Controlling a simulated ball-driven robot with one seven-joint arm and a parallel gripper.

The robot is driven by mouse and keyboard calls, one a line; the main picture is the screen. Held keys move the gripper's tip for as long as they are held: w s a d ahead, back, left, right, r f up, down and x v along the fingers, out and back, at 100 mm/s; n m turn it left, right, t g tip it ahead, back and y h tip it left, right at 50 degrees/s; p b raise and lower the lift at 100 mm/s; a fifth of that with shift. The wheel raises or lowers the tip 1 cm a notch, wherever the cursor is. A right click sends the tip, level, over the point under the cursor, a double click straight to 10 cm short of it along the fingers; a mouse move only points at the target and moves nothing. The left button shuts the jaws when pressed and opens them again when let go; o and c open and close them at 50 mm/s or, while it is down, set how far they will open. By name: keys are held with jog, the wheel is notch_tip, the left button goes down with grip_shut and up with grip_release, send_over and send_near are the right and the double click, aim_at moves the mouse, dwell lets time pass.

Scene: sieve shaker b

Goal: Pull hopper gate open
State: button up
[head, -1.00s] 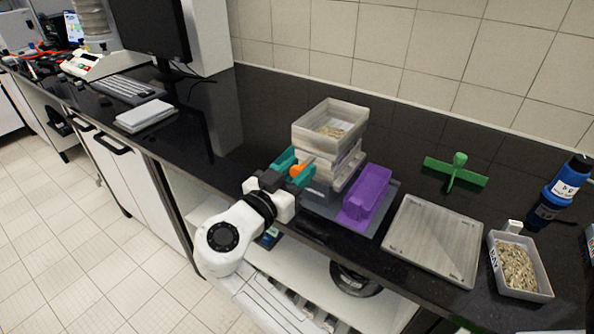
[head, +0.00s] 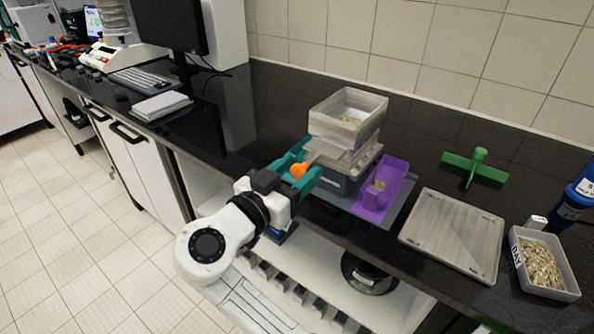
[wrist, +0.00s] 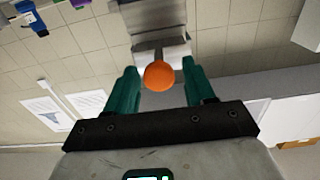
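The hopper (head: 348,115) is a clear grey box on top of a grey stand (head: 338,182); a few grains show inside it. The gate is a flat metal plate (head: 322,150) sticking out of the stand's left side, ending in an orange knob (head: 299,171). My gripper (head: 297,163) has teal fingers on either side of the knob. In the wrist view the knob (wrist: 159,75) sits between the fingers (wrist: 160,88), with a gap showing on both sides. The purple tray (head: 392,181) beside the stand holds some grains.
To the right are a grey square plate (head: 452,232), a green cross-shaped piece (head: 476,168), a box of grains (head: 541,262) and a blue bottle (head: 574,200). The black counter left of the stand is clear up to a notebook (head: 160,106) and keyboard.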

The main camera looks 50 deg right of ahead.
jog(key=a+b, duration=0.1)
jog(key=a, duration=0.9)
jog(key=shift+s+a+b, duration=0.2)
jog(key=shift+a+b, duration=0.15)
dwell(0.3)
jog(key=s+d+f+n+t+y+p, duration=0.1)
jog(key=s+d+f+n+y, duration=0.3)
jog(key=f, duration=0.5)
jog(key=s+d+f+n+y+p, duration=0.15)
jog(key=d+f+n+y, duration=0.3)
jog(key=f, duration=0.45)
jog(key=s+a+f+n+y+p, duration=0.1)
jog(key=s+a+f+n+y, duration=0.2)
jog(key=s, duration=0.4)
jog(key=s+a+f+n+y, duration=0.3)
jog(key=s+f+n+y, duration=0.2)
jog(key=f, duration=0.3)
jog(key=shift+s+n+g+y+p, duration=0.35)
jog(key=shift+s+y, duration=0.3)
jog(key=shift+s, duration=0.2)
